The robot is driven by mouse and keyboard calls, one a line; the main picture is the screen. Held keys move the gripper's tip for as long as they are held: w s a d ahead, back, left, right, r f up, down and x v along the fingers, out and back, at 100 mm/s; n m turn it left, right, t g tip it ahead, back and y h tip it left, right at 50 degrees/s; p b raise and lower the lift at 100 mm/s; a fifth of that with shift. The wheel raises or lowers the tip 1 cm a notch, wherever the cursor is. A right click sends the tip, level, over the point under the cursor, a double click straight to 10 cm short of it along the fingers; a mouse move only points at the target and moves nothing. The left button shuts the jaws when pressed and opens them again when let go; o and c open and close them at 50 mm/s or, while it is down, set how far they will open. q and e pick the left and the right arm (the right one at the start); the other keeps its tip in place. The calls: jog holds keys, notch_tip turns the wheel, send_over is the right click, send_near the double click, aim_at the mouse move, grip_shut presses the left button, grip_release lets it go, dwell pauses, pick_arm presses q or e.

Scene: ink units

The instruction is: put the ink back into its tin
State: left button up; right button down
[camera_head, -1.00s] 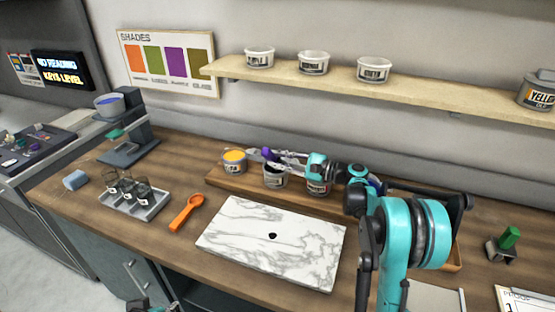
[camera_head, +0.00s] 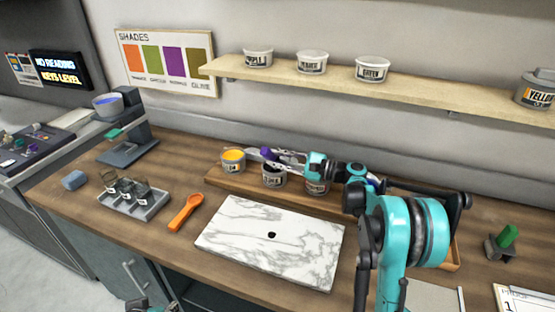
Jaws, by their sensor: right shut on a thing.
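A small black dab of ink (camera_head: 271,235) lies on the white marble slab (camera_head: 225,240). An open tin of orange-yellow ink (camera_head: 233,161) stands at the left end of the wooden riser, with a dark-topped tin (camera_head: 274,176) to its right. A third tin (camera_head: 317,187) is partly hidden under my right arm. My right gripper (camera_head: 273,154) is above the dark-topped tin, shut on a small purple item (camera_head: 267,153), whose shape is mostly hidden. My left gripper (camera_head: 138,304) barely shows at the bottom edge; its fingers cannot be made out.
An orange scraper (camera_head: 186,212) and a tray of small jars (camera_head: 138,207) lie left of the slab. A scale (camera_head: 129,150) stands at the back left. Several white tubs, one here (camera_head: 312,62), stand on the wall shelf (camera_head: 430,92). A green-handled item (camera_head: 503,242) is at right.

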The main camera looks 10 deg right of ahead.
notch_tip(320, 180, up, 8)
jog(key=p, duration=0.5)
jog(key=shift+r, duration=0.15)
dwell(0.3)
